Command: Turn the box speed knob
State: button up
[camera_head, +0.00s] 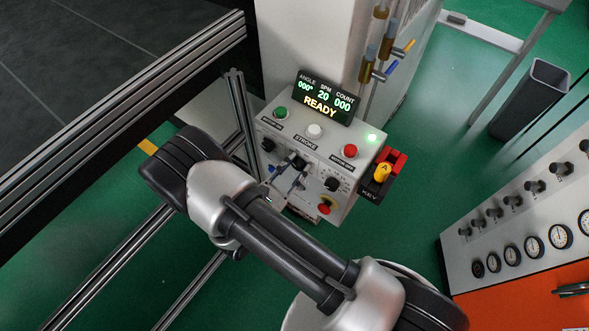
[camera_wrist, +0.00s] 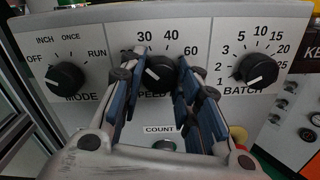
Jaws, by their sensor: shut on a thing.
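The control box (camera_head: 290,130) stands below a display (camera_head: 324,98) reading angle 000°, SPM 20, count 000 and READY. In the wrist view the black speed knob (camera_wrist: 160,72) sits in the middle of the panel, with 30 and 40 showing above it. My gripper (camera_wrist: 161,78) has its blue-padded fingers on both sides of this knob and is shut on it. The fingers hide part of the SPEED label and the lower scale numbers. In the head view my gripper (camera_head: 292,172) is at the box's front face, and the speed knob is hard to make out there.
The mode knob (camera_wrist: 66,76) is left of the fingers and the batch knob (camera_wrist: 258,69) right of them. A COUNT button (camera_wrist: 166,145) lies below. A red stop button (camera_head: 326,205) and yellow key switch (camera_head: 383,172) are on the right. Metal rails (camera_head: 240,110) stand left.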

jog(key=m+b, duration=0.3)
jog(key=m, duration=0.3)
jog(key=shift+f+m, duration=0.15)
jog(key=shift+m, duration=0.15)
jog(key=m+b, duration=0.4)
jog(key=m, duration=0.2)
dwell(0.4)
jog(key=o, duration=1.1)
jog(key=v, duration=1.2)
